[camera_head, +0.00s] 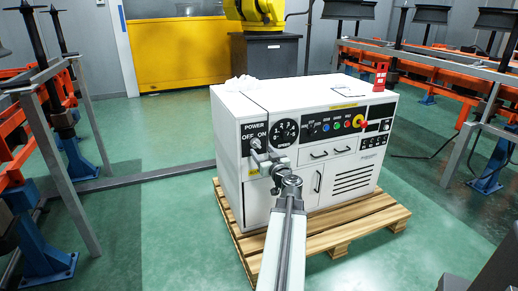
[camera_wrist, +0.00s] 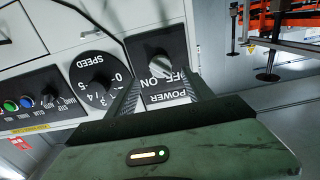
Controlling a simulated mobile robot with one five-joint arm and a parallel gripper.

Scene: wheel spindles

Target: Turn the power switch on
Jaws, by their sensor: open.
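The power switch is a light grey knob (camera_wrist: 160,66) on a black POWER plate (camera_wrist: 165,97) marked OFF and ON. In the head view the knob (camera_head: 255,143) is at the upper left of the white cabinet's front (camera_head: 232,160). My gripper (camera_wrist: 164,78) is open and faces the plate, with one finger on each side of the knob in the wrist view. In the head view my gripper (camera_head: 263,158) is close in front of the plate, just below the knob. I cannot tell whether the fingers touch it or which label it points to.
The SPEED dial (camera_head: 285,133) is right beside the power plate. Further right are coloured buttons and a red emergency stop (camera_head: 359,122). The cabinet stands on a wooden pallet (camera_head: 340,231). Metal racks (camera_head: 80,190) stand at the left and right. Green floor (camera_head: 170,230) is clear left of the pallet.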

